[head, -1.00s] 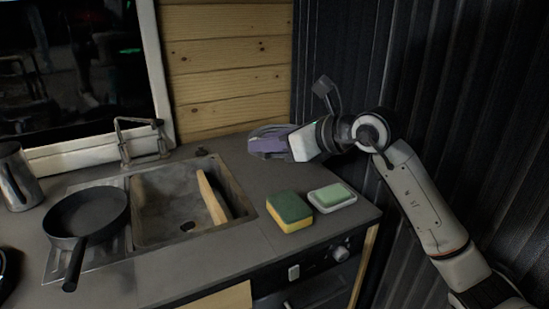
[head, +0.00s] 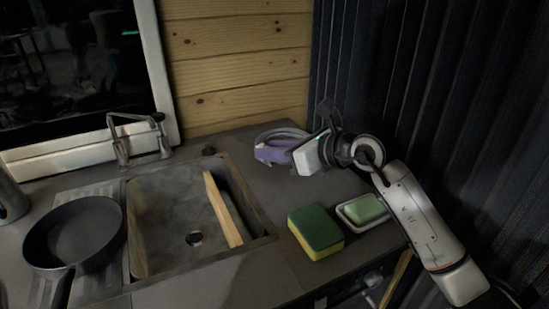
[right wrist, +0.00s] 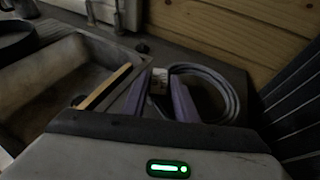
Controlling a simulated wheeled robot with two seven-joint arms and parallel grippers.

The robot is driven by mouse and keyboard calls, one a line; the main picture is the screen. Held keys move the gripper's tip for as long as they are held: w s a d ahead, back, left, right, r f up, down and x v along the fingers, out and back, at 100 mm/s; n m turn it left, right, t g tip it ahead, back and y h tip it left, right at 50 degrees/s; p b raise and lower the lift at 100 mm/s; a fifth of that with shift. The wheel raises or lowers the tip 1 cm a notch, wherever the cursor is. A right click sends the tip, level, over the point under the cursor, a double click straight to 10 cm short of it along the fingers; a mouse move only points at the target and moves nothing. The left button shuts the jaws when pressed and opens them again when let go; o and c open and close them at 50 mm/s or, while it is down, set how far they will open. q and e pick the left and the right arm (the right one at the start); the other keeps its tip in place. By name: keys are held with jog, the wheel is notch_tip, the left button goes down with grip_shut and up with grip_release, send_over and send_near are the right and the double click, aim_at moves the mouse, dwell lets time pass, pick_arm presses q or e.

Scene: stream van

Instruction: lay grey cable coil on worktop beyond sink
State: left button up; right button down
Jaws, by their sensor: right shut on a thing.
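The grey cable coil (head: 282,132) is at the back of the worktop, right of the sink, in the head view. In the right wrist view the coil (right wrist: 226,92) shows as a loop of several strands. My right gripper (head: 270,151) is shut on the coil's near left side. Its purple-grey fingers also show in the right wrist view (right wrist: 158,88), either side of a small pale part. The coil is at or just above the worktop (head: 262,190); I cannot tell if it touches. The sink (head: 165,215) is left of it. My left gripper is not in view.
A wooden board (head: 222,208) leans in the sink. A yellow-green sponge (head: 316,233) and a soap dish (head: 350,220) with green soap stand nearer the front edge. A black pan (head: 75,235) and a tap (head: 135,140) are left. A dark ribbed wall (head: 420,90) closes the right.

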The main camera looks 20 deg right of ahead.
notch_tip(320, 180, down, 2)
jog(key=shift+f, duration=0.1)
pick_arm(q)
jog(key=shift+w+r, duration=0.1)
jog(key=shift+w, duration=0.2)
pick_arm(e)
jog(key=shift+w+f, duration=0.1)
jog(key=shift+f, duration=0.05)
jog(key=c, duration=1.4)
grip_release()
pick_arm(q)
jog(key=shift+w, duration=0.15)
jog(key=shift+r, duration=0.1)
